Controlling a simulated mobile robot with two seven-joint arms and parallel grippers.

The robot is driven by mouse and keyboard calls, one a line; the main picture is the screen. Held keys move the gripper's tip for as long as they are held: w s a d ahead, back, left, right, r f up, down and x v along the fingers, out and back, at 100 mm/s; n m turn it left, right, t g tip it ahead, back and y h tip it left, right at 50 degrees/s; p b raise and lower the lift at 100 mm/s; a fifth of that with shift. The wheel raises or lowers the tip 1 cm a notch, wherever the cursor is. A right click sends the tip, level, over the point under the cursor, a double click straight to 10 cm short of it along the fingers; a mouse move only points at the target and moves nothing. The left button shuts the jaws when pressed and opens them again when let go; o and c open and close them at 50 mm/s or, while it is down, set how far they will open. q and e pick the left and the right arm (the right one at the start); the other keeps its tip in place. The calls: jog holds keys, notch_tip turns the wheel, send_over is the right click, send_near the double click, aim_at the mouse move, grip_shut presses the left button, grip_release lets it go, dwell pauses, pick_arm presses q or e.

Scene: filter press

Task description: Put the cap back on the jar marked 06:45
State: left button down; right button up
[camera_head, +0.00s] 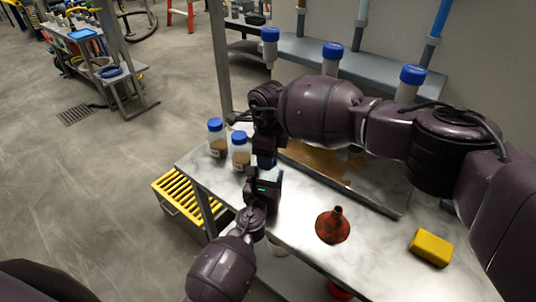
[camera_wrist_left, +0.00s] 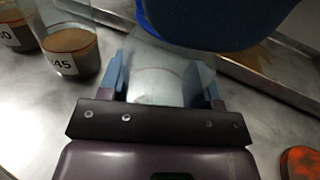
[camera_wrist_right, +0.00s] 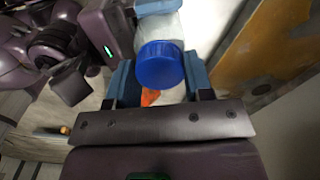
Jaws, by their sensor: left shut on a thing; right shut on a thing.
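My left gripper (camera_wrist_left: 163,78) is shut on a clear, pale jar (camera_wrist_left: 165,82); no label shows on it. A blue cap (camera_wrist_right: 160,66) is at the jar's end, between the fingers of my right gripper (camera_wrist_right: 160,82), which is shut on it. I cannot tell whether the cap is seated. In the head view both grippers meet over the bench, right (camera_head: 266,150) above left (camera_head: 264,178), mostly hiding jar and cap. Two blue-capped jars (camera_head: 216,140) (camera_head: 240,153) with brown contents stand beside them. One label ends in 45 (camera_wrist_left: 62,63); its hour is cut off.
On the metal bench (camera_head: 300,260) are an orange-brown funnel (camera_head: 333,226) and a yellow sponge (camera_head: 432,247). A tray with a brown-stained sheet (camera_head: 320,160) lies behind my grippers. A yellow grate (camera_head: 180,195) is low at the left.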

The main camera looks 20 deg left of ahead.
jog(key=shift+c, duration=0.5)
jog(key=o, duration=1.1)
notch_tip(320, 180, up, 12)
jog(key=shift+r, duration=0.1)
pick_arm(q)
jog(key=shift+c, duration=1.1)
grip_release()
jog(key=shift+s, duration=0.1)
jog(key=shift+s, duration=0.6)
jog(key=s, duration=0.9)
jog(key=shift+s+d, duration=0.2)
jog(key=shift+d, duration=0.05)
pick_arm(e)
jog(key=shift+f, duration=0.3)
